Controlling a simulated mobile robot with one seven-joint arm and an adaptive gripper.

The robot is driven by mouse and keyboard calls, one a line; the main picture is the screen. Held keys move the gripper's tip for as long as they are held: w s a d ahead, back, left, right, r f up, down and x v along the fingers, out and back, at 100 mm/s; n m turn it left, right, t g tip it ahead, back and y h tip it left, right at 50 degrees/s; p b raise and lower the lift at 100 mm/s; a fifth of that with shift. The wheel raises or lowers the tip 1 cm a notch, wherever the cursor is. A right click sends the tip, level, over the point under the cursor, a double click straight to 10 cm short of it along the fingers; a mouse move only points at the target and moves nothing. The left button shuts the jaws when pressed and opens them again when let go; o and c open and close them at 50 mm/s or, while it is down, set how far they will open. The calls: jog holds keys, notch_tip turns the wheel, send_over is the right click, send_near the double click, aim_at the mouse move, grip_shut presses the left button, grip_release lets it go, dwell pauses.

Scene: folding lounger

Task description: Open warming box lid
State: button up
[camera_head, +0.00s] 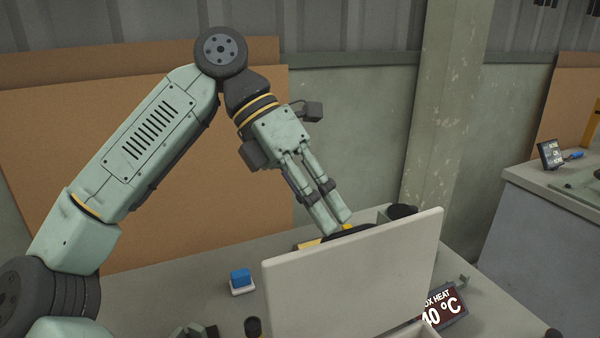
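The pale warming box lid (350,285) stands up steeply, its broad flat face towards the camera. Only a pale strip of the warming box (412,330) shows at the bottom edge; its inside is out of view. My gripper (335,222) points down behind the lid's top edge, on its far side. Its two fingers lie close together with nothing visible between them. The fingertips are just above a dark round object (350,230); I cannot tell whether they touch it or the lid.
A dark display reading heat and 40 °C (445,305) stands right of the lid. A blue block on a white base (241,281) and a small black cylinder (253,328) are on the left of the grey table (180,285). A pillar (440,120) stands behind.

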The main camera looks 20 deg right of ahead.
jog(key=v, duration=0.9)
